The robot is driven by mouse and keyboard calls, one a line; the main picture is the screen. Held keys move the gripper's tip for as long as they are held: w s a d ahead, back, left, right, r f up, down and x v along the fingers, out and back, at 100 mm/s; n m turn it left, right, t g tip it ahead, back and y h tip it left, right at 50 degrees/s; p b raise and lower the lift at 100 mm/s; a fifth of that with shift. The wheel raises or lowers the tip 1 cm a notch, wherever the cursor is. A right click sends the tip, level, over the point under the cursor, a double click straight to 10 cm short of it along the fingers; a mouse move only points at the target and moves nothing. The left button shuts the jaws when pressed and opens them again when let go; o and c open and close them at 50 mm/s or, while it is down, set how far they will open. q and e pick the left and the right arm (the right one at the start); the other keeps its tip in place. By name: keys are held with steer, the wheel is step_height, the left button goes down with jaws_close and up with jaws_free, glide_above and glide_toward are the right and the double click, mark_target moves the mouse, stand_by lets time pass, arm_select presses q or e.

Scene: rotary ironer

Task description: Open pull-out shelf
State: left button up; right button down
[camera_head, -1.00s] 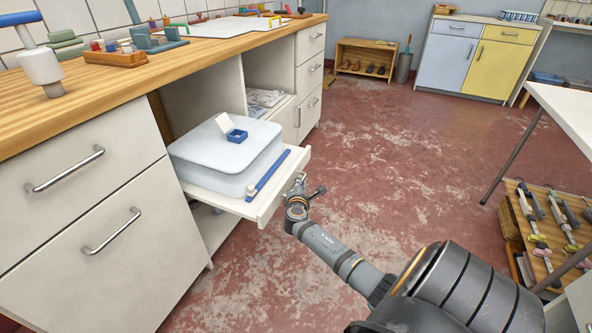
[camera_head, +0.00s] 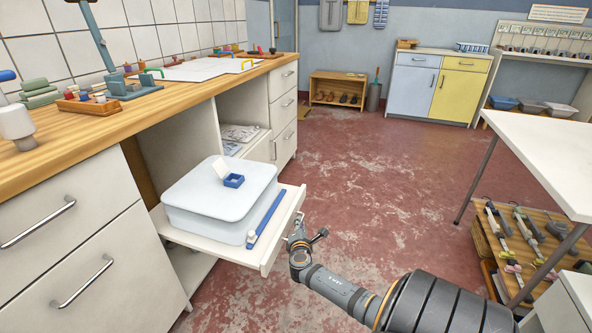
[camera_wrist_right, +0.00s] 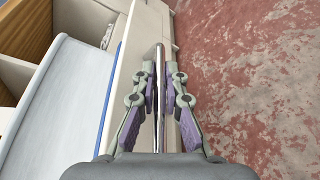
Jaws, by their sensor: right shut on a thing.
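The white pull-out shelf (camera_head: 206,249) stands out of the cabinet below the wooden worktop. A blue bar (camera_head: 266,216) lies beside the pale box along the shelf front. My right gripper (camera_head: 297,232) is at the outer face of the shelf front. In the right wrist view, its purple-padded fingers (camera_wrist_right: 166,104) are shut on the thin metal handle (camera_wrist_right: 159,72) of the shelf. My left gripper is not in view.
Closed drawers with metal handles (camera_head: 82,282) are at the left of the shelf. A white table (camera_head: 540,150) with a lower rack of tools (camera_head: 517,245) stands at the right. The red floor (camera_head: 370,180) between is clear.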

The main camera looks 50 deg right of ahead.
steer(key=shift+s, duration=0.25)
stand_by(0.3)
steer(key=c, duration=1.7)
jaws_free()
steer(key=v, duration=1.2)
steer(key=shift+d, duration=0.1)
